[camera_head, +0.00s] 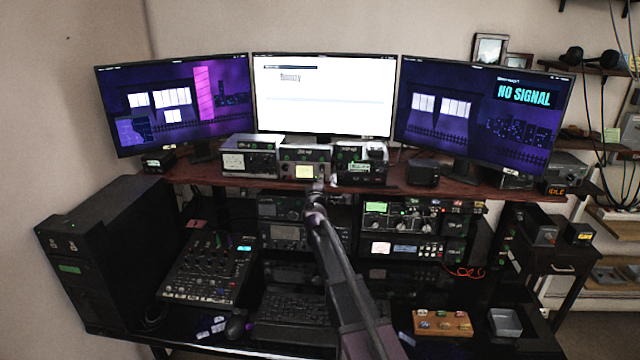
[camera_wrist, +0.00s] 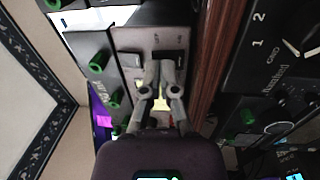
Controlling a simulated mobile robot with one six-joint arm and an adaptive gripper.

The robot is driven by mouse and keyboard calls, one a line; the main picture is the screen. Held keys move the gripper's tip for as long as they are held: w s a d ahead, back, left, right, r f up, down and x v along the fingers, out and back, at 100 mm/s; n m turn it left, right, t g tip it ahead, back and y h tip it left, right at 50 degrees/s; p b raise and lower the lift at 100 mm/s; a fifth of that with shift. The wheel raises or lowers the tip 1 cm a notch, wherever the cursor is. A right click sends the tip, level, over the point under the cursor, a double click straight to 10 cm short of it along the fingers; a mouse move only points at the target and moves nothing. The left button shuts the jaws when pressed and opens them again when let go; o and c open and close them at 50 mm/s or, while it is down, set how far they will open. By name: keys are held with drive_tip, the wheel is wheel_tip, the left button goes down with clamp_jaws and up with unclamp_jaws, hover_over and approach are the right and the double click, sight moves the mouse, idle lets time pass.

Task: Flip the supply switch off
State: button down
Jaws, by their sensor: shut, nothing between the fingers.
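My gripper (camera_head: 317,190) reaches up to the front of the middle instrument (camera_head: 304,154) on the wooden shelf. In the wrist view my gripper (camera_wrist: 159,70) is shut and empty, its fingertips close together in front of a pale grey panel (camera_wrist: 140,38). A dark rectangular part (camera_wrist: 170,57), which looks like a switch, sits on that panel right by the fingertips. I cannot tell whether they touch it or which way it is set. The fingers partly hide the panel and its lit yellowish display. The display (camera_head: 305,171) also shows in the head view.
Other instruments stand close on both sides, one at left (camera_head: 250,160) and one at right (camera_head: 360,165). The wooden shelf edge (camera_wrist: 213,60) runs beside the fingers. Green knobs (camera_wrist: 97,62) stick out nearby. Three monitors stand behind; more radio gear (camera_head: 405,215) sits below.

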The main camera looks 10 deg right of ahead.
idle(0.3)
drive_tip(key=shift+w+r, duration=0.15)
drive_tip(key=shift+w, duration=0.15)
drive_tip(key=shift+s, duration=0.1)
drive_tip(key=s+a+r+p, duration=0.1)
drive_tip(key=s+a, duration=0.1)
drive_tip(key=s, duration=0.4)
drive_tip(key=s+a+p, duration=0.1)
drive_tip(key=s, duration=0.6)
drive_tip(key=shift+s+a+r, duration=0.25)
drive_tip(key=shift+a+r, duration=0.1)
